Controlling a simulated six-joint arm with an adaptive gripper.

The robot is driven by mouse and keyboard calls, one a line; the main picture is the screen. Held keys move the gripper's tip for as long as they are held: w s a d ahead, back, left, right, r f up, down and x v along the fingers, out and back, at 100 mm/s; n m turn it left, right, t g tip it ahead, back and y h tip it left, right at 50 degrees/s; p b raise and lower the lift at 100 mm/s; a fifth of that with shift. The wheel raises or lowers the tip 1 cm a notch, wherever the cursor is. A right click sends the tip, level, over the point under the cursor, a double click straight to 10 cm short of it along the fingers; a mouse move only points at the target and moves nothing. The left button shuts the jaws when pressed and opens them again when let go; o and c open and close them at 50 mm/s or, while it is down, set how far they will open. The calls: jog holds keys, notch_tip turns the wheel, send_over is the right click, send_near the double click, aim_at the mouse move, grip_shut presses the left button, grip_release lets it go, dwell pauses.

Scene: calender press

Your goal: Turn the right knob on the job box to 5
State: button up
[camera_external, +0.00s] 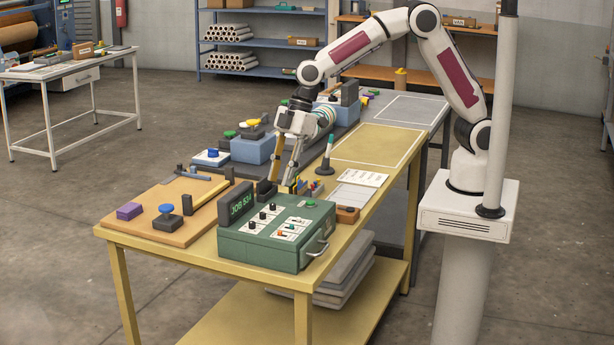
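The job box (262,250) is a green case with a handle on its right side and an upright dark sign reading "JOB" and a number. Its top carries several black knobs (262,215) on a white panel and a second panel with small orange and green controls (291,226). The knob scales are too small to read, so I cannot tell any setting. My gripper (280,183) points down behind the box, past its far edge. Its two fingers are apart, with nothing visible between them. Its tips are near a dark block and a rack of small coloured items.
A wooden board (185,232) with a purple block and a blue-topped button lies left of the box. The yellow mat area (385,145) is clear.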

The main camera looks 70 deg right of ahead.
aim_at(273, 204)
jog(key=shift+x, duration=3.25)
grip_shut()
